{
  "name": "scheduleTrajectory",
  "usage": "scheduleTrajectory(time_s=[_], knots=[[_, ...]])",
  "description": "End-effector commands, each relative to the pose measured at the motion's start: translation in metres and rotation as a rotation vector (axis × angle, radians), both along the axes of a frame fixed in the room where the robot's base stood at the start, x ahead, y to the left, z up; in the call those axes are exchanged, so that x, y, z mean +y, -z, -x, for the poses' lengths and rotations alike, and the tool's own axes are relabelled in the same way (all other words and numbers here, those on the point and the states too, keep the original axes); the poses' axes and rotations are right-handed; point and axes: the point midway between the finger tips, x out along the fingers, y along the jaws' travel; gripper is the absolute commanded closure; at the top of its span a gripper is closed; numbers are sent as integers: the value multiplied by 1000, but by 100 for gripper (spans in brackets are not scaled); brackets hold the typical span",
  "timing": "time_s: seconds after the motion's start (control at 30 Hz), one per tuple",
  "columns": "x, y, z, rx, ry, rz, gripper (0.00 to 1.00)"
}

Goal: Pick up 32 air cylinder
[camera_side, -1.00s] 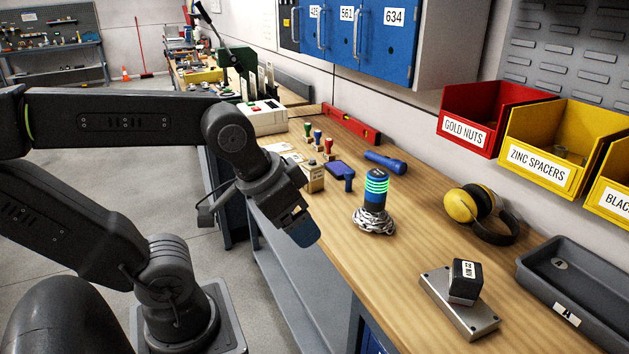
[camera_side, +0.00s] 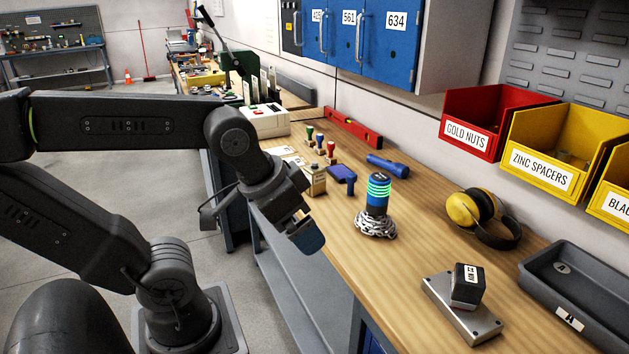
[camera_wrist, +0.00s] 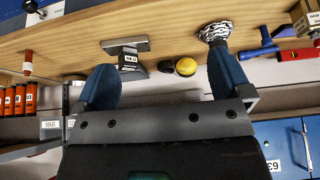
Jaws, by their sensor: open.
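A black block with a white label (camera_side: 467,284) stands on a flat grey metal plate (camera_side: 442,297) at the front right of the bench. I take it for the 32 air cylinder; its label is too small to read surely. In the wrist view the block (camera_wrist: 129,62) and its plate (camera_wrist: 113,43) appear upside down beyond the fingers. My gripper (camera_side: 309,236) has blue fingers and is at the bench's left edge, well left of the block. In the wrist view my gripper (camera_wrist: 164,80) has its fingers wide apart, with nothing between them.
A blue-and-black beacon with green rings (camera_side: 378,192) stands on a coiled chain (camera_side: 376,226) between gripper and block. Yellow earmuffs (camera_side: 482,211) lie behind the block. A grey tray (camera_side: 533,275) is to its right. The bench's middle front is clear.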

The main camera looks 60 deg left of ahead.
Motion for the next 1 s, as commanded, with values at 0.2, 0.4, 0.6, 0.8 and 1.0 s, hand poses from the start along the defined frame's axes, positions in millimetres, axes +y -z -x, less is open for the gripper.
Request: scheduleTrajectory(time_s=[0.2,0.4,0.6,0.8,1.0], knots=[[30,13,-18,111,125,-228,3],[97,33,-57,382,439,-668,3],[166,50,-104,716,812,-1055,3],[216,64,-150,1012,1143,-1323,3],[236,72,-174,1153,1298,-1437,3]])
